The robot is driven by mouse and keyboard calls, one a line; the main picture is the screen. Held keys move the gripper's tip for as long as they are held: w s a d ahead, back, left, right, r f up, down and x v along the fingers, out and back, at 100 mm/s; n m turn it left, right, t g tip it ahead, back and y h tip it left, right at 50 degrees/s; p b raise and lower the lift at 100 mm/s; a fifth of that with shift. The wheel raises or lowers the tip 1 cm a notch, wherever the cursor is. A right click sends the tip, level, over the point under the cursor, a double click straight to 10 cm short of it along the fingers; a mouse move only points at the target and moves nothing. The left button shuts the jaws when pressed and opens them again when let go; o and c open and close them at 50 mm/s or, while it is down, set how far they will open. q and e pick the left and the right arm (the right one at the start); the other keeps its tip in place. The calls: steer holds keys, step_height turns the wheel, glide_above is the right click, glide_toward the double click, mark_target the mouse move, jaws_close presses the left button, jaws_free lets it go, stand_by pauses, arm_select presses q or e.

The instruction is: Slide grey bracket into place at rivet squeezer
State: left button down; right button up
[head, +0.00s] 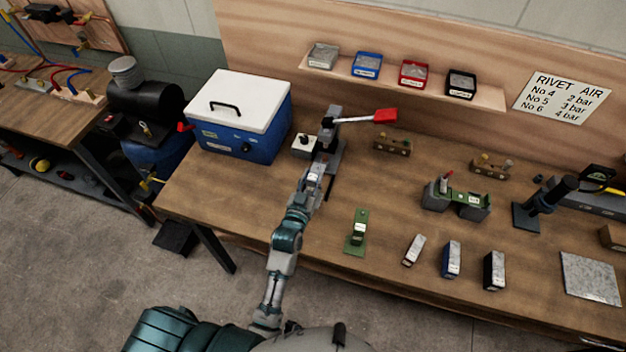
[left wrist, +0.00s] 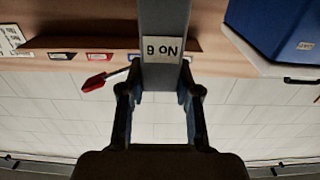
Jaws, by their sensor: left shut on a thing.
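The grey bracket (left wrist: 165,15) with a "No 6" label fills the top middle of the left wrist view, the label upside down. My left gripper (left wrist: 162,70) is shut on it, one finger on each side. In the head view my left gripper (head: 313,182) is at the near side of the rivet squeezer (head: 330,140), which has a red-ended lever (head: 372,117) pointing right. The lever's red end also shows in the left wrist view (left wrist: 94,81). My arm and gripper hide most of the bracket in the head view, and I cannot tell whether it touches the squeezer. My right gripper is out of view.
A blue box with a white lid (head: 243,110) stands close left of the squeezer. A green bracket (head: 358,232) stands right of my arm. A shelf of bins (head: 490,95) is behind.

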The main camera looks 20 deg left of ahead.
mark_target(310, 189)
arm_select(q)
steer(key=shift+w+a, duration=0.25)
steer(key=shift+w, duration=0.65)
steer(key=f, duration=0.3)
steer(key=shift+d, duration=0.25)
steer(key=shift+d+f, duration=0.15)
steer(key=shift+f, duration=0.1)
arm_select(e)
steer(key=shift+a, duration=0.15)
arm_select(q)
steer(key=c, duration=0.8)
jaws_free()
steer(key=shift+s+a+f, duration=0.1)
steer(key=shift+a+f, duration=0.05)
steer(key=shift+a, duration=0.1)
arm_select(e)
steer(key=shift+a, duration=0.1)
arm_select(q)
steer(key=shift+s, duration=0.4)
steer(key=s, duration=1.1)
steer(key=shift+s+a+b, duration=0.1)
steer(key=shift+a+b, duration=0.05)
steer(key=shift+b, duration=0.15)
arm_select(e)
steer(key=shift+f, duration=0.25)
